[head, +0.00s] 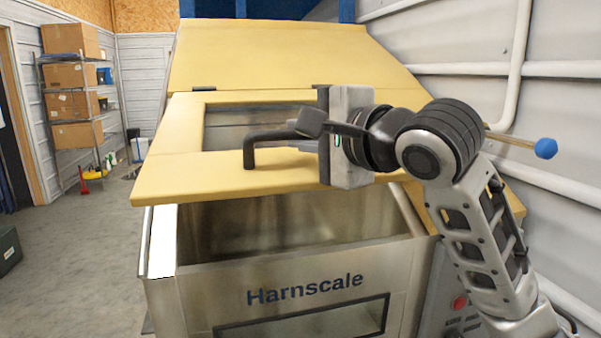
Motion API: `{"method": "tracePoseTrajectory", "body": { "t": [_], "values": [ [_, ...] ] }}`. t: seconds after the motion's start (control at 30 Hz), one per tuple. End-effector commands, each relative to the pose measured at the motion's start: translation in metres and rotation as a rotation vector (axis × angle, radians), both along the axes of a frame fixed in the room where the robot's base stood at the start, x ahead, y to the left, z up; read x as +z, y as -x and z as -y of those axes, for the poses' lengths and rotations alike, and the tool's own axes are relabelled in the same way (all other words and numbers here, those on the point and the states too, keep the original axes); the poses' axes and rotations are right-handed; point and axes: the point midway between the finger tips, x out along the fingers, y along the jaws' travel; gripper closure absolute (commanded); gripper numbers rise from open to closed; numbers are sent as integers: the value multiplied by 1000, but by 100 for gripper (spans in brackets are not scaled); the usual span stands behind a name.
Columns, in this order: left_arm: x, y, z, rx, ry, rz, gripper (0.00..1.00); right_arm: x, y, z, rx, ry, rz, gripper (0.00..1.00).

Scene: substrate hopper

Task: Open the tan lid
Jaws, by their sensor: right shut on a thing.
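The tan lid (220,181) has a window and is raised at its front edge, tilted above the steel hopper (225,285) marked "Harnscale". The open gap beneath it shows the hopper's bare metal inside. A black bar handle (249,150) stands on the lid near its front. My right gripper (306,128) reaches in from the right over the lid and is shut on the handle; its body hides the handle's right part. My left gripper is not in view.
A fixed tan panel (270,55) slopes up behind the lid. White pipes run along the wall at right, and a rod with a blue ball (545,148) sticks out behind my right arm. Shelves with cardboard boxes (75,75) stand far left. The floor at left is mostly clear.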

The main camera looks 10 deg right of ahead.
Motion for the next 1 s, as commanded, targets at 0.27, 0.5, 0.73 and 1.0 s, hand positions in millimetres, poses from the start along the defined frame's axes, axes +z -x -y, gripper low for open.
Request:
{"method": "tracePoseTrajectory", "body": {
  "t": [0.27,0.5,0.73,1.0],
  "values": [
    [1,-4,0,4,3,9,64,74,0,-1,2,12,-165,100],
    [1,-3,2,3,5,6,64,109,-5,-1,-1,22,-259,100],
    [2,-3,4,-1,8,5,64,124,-9,0,-3,27,-298,100],
    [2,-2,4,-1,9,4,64,126,-10,0,-4,27,-306,100]
  ]
}}
